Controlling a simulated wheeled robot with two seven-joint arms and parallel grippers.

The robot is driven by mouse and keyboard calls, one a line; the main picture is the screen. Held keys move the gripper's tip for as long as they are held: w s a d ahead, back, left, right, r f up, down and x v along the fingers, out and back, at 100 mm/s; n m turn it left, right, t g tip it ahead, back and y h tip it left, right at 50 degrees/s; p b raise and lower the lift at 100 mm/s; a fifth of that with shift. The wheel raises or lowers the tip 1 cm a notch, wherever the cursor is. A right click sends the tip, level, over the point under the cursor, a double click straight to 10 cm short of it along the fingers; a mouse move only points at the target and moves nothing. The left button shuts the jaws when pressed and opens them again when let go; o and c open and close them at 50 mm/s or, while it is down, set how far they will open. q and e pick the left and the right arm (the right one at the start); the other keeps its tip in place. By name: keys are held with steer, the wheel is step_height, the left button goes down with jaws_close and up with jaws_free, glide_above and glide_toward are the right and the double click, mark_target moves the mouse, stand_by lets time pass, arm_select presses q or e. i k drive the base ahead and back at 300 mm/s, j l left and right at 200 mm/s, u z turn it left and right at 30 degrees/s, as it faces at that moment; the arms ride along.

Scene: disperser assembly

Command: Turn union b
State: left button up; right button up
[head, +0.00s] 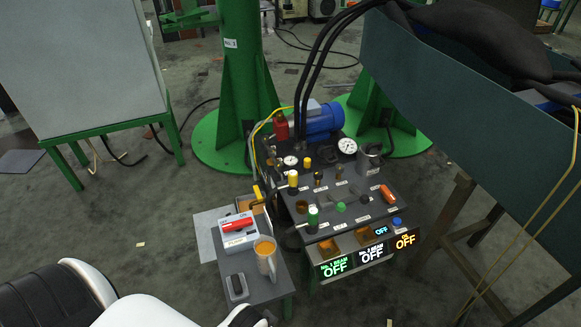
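A dark console (360,212) stands at the middle, its sloped top carrying several small fittings with labels too small to read. I cannot tell which fitting is union b, or how far any is turned. Neither of my grippers shows in the head view; only white and black parts of my own body show at the lower left.
A side shelf (268,290) holds a mug (265,258), a white box with a red handle (238,229) and a black switch (236,286). Lit "OFF" displays (371,253) line the console front. A blue motor (322,118) and hoses stand behind. A teal-sided bench (470,120) borders the right.

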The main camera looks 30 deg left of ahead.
mark_target(271, 151)
steer(key=k+j, duration=0.1)
steer(key=j, duration=0.25)
steer(key=k+j+u, duration=0.1)
steer(key=j, duration=0.25)
steer(key=k+j, duration=0.15)
steer(key=j, duration=0.2)
steer(key=k+j, duration=0.1)
steer(key=j, duration=0.25)
steer(key=k+j+u, duration=0.1)
steer(key=j, duration=0.25)
